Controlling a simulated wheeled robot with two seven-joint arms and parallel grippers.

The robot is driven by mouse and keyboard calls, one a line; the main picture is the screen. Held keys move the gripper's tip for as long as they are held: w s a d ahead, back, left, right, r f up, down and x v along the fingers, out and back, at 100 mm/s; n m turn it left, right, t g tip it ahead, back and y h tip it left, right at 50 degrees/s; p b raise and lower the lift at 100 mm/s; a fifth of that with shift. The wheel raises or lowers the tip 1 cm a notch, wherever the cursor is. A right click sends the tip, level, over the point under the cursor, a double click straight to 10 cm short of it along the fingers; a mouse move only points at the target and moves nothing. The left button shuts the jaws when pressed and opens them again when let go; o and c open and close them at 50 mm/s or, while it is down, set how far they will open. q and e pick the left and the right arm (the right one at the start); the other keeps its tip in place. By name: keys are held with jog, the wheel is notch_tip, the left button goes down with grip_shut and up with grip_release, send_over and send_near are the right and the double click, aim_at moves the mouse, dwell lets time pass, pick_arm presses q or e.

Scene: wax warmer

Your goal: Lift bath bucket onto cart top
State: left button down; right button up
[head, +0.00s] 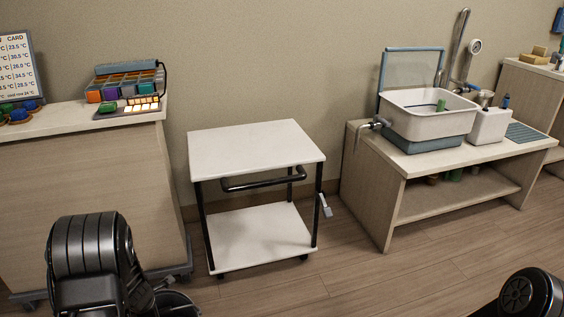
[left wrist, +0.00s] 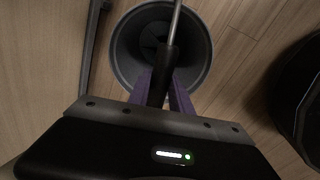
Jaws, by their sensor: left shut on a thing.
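A round grey bucket (left wrist: 125,52) with a dark inside shows in the left wrist view, seen from above over the wood floor. A bar with a dark grip (left wrist: 164,60) crosses over its opening and looks like its handle. My left gripper (left wrist: 163,88) has its purple fingers shut on this dark grip. Whether the bucket touches the floor I cannot tell. The cart's white top (head: 255,150) is bare, above a bare lower shelf (head: 262,235). My right gripper is out of view.
A bench (head: 370,190) to the right holds a white tub (head: 425,118) with a blue lid frame. The cart has a dark push bar (head: 262,182). Floor between cart and bench is clear.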

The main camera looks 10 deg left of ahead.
pick_arm(q)
jog(key=shift+a+r, duration=0.3)
jog(key=shift+a, duration=0.4)
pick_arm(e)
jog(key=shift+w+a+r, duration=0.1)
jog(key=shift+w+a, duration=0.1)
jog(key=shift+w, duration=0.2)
pick_arm(q)
jog(key=shift+a, duration=0.1)
